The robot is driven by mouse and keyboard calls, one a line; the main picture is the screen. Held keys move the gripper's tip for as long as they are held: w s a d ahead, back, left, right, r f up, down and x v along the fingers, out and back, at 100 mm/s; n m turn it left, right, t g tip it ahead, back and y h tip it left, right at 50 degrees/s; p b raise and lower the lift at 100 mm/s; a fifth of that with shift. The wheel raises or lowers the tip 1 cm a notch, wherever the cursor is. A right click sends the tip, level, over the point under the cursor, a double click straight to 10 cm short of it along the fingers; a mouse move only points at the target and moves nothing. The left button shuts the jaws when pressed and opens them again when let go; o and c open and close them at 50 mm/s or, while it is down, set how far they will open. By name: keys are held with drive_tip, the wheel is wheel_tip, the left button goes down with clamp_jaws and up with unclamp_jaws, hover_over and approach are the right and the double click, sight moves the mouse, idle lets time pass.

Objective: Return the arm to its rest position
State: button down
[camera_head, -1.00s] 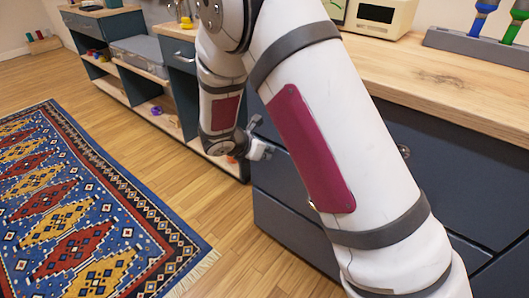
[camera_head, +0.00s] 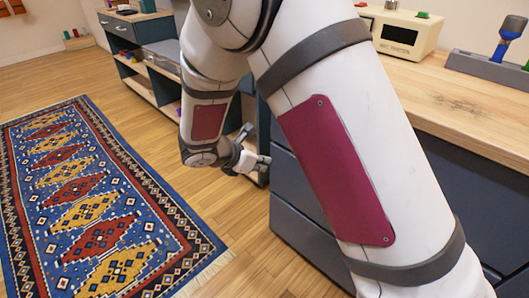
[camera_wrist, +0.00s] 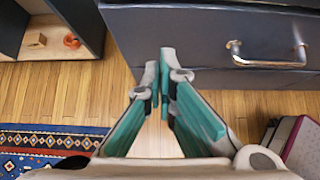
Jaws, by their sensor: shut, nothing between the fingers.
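My gripper (camera_wrist: 160,75) shows in the wrist view with its two teal-padded fingers brought together at the tips and nothing between them. It is over the wood floor, close to the front of a dark drawer cabinet (camera_wrist: 180,35). In the head view my white arm with dark red panels fills the middle. My gripper (camera_head: 262,163) is at its far end, small and partly hidden by the wrist, beside the dark drawers (camera_head: 300,205).
A metal drawer handle (camera_wrist: 268,56) is right of the fingers. An open shelf (camera_wrist: 60,35) holds a small red object. A patterned rug (camera_head: 95,200) lies at left. A wooden worktop (camera_head: 455,95) carries a cream device (camera_head: 400,30) and a grey tool rack (camera_head: 490,68). Floor between is clear.

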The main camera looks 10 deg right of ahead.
drive_tip(key=s+d+r+m+g+y, duration=0.1)
drive_tip(key=s+d+r+m+g, duration=0.1)
drive_tip(key=s+d+r+m, duration=0.6)
drive_tip(key=s+d+r+m+g, duration=0.3)
drive_tip(key=s+d+r+m, duration=0.25)
drive_tip(key=s+r, duration=0.4)
drive_tip(key=s+a+r+m+y, duration=0.1)
drive_tip(key=s+a+m+y, duration=0.15)
drive_tip(key=s+m, duration=0.6)
drive_tip(key=s+a+r+m+y, duration=0.1)
drive_tip(key=s+a+m+y, duration=0.2)
drive_tip(key=s, duration=1.1)
wheel_tip(320, 180, up, 28)
drive_tip(key=d+t+y+p, duration=0.1)
drive_tip(key=t+p, duration=0.2)
drive_tip(key=p, duration=2.4)
drive_tip(key=shift+d+r+t, duration=0.2)
drive_tip(key=shift+d+t, duration=0.05)
drive_tip(key=shift+t, duration=0.05)
drive_tip(key=shift+w, duration=0.1)
